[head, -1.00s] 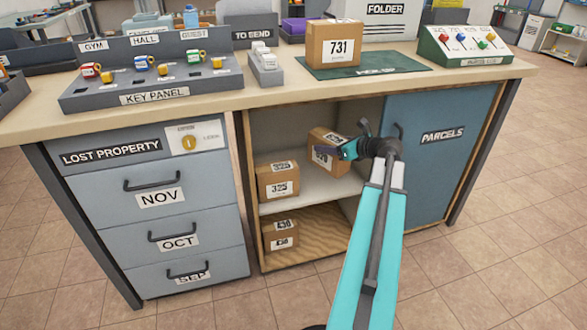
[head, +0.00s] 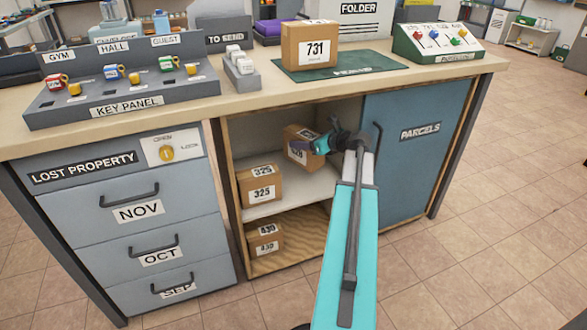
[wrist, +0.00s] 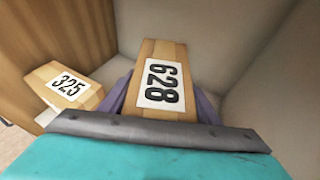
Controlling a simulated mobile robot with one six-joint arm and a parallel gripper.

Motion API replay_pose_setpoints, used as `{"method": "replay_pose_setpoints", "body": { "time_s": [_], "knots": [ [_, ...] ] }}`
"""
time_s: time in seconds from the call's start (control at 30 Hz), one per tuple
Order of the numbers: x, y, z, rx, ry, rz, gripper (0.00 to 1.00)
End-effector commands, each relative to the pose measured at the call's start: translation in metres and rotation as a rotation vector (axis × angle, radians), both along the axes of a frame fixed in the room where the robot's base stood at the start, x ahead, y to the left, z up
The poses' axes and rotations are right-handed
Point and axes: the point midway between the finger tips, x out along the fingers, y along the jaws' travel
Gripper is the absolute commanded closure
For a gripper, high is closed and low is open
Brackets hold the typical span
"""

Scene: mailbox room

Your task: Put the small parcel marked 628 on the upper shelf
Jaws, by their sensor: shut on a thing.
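The small parcel marked 628 (head: 299,146) is a brown box with a white label, inside the open cupboard at the upper shelf (head: 290,193). It also shows in the wrist view (wrist: 162,85), between the purple fingers. My gripper (head: 314,145) is shut on it. In the head view the parcel is partly hidden by my gripper and looks slightly tilted. Its underside is not clear, so I cannot tell whether it touches the shelf.
Parcel 325 (head: 259,185) stands on the upper shelf to the left; it also shows in the wrist view (wrist: 68,86). Parcel 430 (head: 265,239) is on the lower shelf. The sliding PARCELS door (head: 415,160) covers the right side. Parcel 731 (head: 310,45) stands on the counter.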

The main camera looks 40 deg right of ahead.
Motion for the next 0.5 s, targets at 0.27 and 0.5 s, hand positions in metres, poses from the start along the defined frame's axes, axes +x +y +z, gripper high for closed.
{"method": "replay_pose_setpoints", "body": {
  "time_s": [0.27, 0.5],
  "knots": [
    [0.001, 0.001, -0.036, 0.000, -0.001, 0.001, 0.84],
    [0.001, 0.001, -0.040, 0.000, -0.002, 0.001, 0.84]
  ]
}}
